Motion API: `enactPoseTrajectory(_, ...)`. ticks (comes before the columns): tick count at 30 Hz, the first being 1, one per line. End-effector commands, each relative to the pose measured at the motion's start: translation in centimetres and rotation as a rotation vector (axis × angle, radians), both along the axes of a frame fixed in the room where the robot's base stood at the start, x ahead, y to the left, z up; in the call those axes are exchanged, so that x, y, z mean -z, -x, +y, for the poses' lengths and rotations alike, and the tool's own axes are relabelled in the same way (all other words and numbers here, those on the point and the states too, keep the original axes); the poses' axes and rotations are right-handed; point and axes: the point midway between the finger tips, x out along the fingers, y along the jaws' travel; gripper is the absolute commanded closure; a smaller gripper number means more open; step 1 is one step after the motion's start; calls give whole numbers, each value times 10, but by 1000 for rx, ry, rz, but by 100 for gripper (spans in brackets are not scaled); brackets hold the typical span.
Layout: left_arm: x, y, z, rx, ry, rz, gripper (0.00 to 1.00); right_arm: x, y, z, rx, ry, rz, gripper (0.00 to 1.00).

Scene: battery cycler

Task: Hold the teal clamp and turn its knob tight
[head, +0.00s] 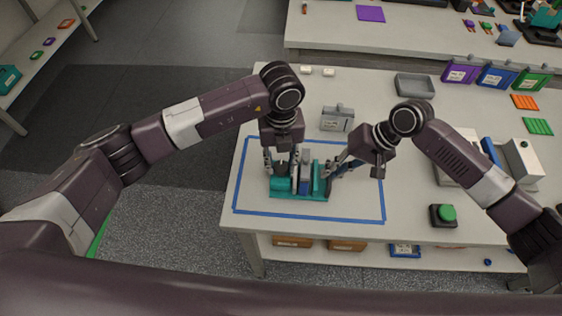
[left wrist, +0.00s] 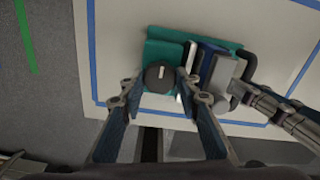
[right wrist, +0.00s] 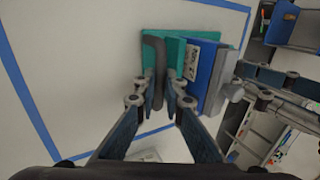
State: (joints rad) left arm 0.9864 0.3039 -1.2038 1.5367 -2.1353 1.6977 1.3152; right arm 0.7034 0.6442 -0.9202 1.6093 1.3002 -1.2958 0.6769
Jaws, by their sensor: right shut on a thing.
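The teal clamp (head: 300,196) stands on the table inside a blue tape outline, with a blue and white block (right wrist: 205,68) between its upright plates. Its dark round knob (left wrist: 158,76) with a white mark shows in the left wrist view. My left gripper (head: 281,166) points down with its fingers apart, one on each side of the knob. My right gripper (head: 330,168) comes in from the right and is shut on the clamp's dark curved handle (right wrist: 153,46). In the head view the fingers partly hide the knob and handle.
A grey device (head: 337,120) stands behind the clamp and a grey tray (head: 414,86) farther back. A green button on a dark box (head: 443,214) sits to the right. The blue-taped area (head: 250,195) is otherwise bare.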

Motion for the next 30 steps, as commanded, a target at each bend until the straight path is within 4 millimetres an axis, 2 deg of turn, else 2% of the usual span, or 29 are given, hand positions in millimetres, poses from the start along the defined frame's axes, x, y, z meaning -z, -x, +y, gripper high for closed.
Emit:
enactPoseTrajectory(1, 0, 0, 1, -1, -2, 0, 88, -1, -1, 0, 1, -1, -2, 100)
enactPoseTrajectory(3, 0, 0, 1, -1, -2, 0, 94, -1, -1, 0, 1, -1, -2, 100)
enactPoseTrajectory(14, -1, 0, 1, 67, -3, 1, 94, -1, -1, 0, 1, 0, -3, 100)
enactPoseTrajectory(20, -1, -1, 2, 201, -3, -1, 94, -1, -1, -1, 1, 0, -3, 100)
enactPoseTrajectory(30, -1, -1, 2, 518, -4, 0, 94, -1, -2, -1, 3, 1, -3, 100)
